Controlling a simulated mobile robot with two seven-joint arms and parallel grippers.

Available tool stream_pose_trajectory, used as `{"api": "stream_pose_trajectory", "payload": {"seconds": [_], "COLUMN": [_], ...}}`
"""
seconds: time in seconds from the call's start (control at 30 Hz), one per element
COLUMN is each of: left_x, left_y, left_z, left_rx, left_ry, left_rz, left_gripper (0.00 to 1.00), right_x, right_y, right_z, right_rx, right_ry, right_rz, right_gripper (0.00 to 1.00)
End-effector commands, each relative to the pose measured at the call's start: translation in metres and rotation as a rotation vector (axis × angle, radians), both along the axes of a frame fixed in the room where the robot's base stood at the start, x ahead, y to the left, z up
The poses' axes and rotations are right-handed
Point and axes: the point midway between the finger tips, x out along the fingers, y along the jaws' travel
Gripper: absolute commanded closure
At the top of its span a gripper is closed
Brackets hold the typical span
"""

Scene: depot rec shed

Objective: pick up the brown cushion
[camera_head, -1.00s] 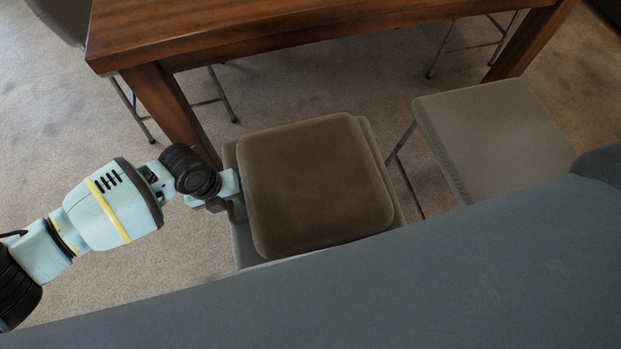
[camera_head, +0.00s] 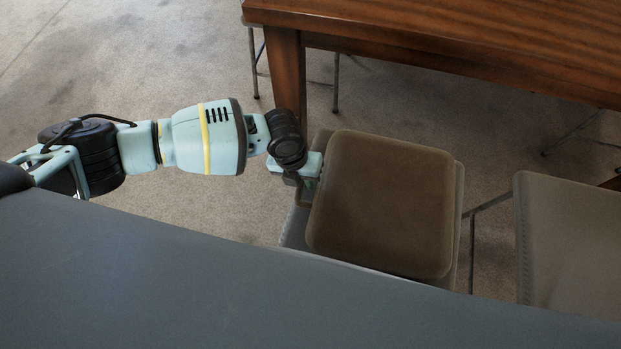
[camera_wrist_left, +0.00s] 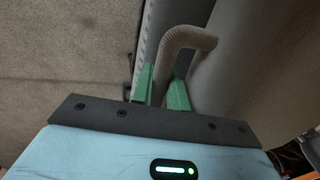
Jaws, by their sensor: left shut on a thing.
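The brown cushion (camera_head: 385,205) is a rounded square over the seat of a grey chair (camera_head: 459,225), whose rim shows on its left and right sides. My left gripper (camera_head: 309,170) is at the cushion's left edge. In the left wrist view, the green fingers of the left gripper (camera_wrist_left: 162,84) are shut on a curved, grey-brown loop (camera_wrist_left: 190,36), which seems to be a handle on the cushion. I cannot tell whether the cushion touches the seat. My right gripper is not in view.
A wooden table (camera_head: 450,35) stands behind the chair, its leg (camera_head: 287,75) close to my left wrist. A second grey chair (camera_head: 570,240) stands at the right. Open carpet (camera_head: 150,60) lies at the upper left. A broad blue-grey surface fills the front.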

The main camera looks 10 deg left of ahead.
Motion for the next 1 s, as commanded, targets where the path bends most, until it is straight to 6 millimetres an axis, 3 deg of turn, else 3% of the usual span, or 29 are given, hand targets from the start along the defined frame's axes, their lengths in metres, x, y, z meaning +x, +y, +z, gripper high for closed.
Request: {"api": "stream_pose_trajectory", "payload": {"seconds": [0.27,0.7,1.0], "left_x": [0.001,0.01,0.015], "left_y": [-0.003,-0.108,-0.15], "left_z": [0.035,0.04,0.044], "left_rx": [-0.005,-0.005,-0.004], "left_ry": [-0.004,-0.001,-0.001], "left_rz": [-0.001,-0.002,-0.001], "left_gripper": [1.0,1.0,1.0], "right_x": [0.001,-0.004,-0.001], "right_y": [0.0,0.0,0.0], "right_z": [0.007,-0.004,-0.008], "right_rx": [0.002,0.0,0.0], "right_ry": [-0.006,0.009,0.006], "right_rz": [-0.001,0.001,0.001], "right_gripper": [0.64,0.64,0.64]}}
